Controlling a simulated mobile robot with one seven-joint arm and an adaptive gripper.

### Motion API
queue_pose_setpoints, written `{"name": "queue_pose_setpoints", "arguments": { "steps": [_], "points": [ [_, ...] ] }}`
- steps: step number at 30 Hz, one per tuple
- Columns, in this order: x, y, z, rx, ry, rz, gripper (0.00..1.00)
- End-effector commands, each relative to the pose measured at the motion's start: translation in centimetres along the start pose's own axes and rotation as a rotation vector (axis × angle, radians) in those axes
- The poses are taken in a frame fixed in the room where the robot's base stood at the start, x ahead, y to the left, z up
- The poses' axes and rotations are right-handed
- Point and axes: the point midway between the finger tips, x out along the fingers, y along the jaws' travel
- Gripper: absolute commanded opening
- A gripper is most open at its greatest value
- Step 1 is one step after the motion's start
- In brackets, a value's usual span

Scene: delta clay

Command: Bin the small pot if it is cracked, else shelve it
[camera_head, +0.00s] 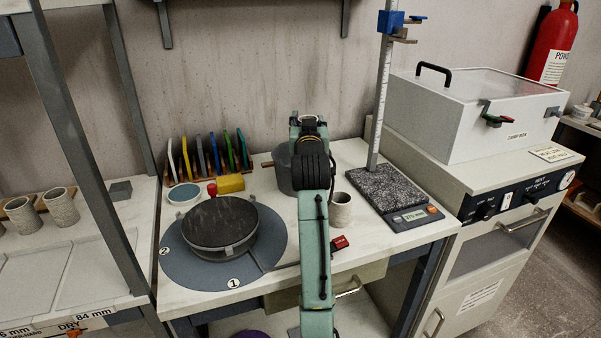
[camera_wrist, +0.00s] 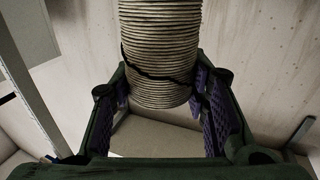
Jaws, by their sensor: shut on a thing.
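A small pale, ridged clay pot (camera_wrist: 160,35) is between the fingers of my gripper (camera_wrist: 162,90) in the wrist view. My gripper is shut on it. A dark, jagged crack runs across its side, sloping down to the right. The pot's upper end is cut off by the frame's top edge. A dark grey bin-like container (camera_head: 284,172) stands partly behind my arm.
A dark round wheel (camera_head: 220,224) sits on a blue-grey disc at left. A scale with a speckled slab (camera_head: 384,188) and upright post stands at right, beside a white damp box (camera_head: 470,115). Ridged pots (camera_head: 61,207) stand on the left shelving.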

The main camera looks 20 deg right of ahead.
Motion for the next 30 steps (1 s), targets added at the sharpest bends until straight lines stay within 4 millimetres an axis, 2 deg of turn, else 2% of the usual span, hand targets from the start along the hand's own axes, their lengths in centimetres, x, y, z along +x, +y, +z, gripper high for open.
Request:
{"name": "queue_pose_setpoints", "arguments": {
  "steps": [5, 6, 16, 26, 30],
  "points": [
    [0.0, 0.0, -0.1, 0.000, 0.001, 0.000, 0.13],
    [0.0, 0.0, -0.1, 0.000, 0.001, 0.000, 0.42],
    [0.0, 0.0, -0.1, 0.000, 0.001, 0.000, 0.65],
    [-0.1, 0.0, -0.1, 0.000, 0.000, 0.000, 0.65],
    [-1.5, 0.0, -0.1, 0.000, 0.002, 0.000, 0.65]
  ]
}}
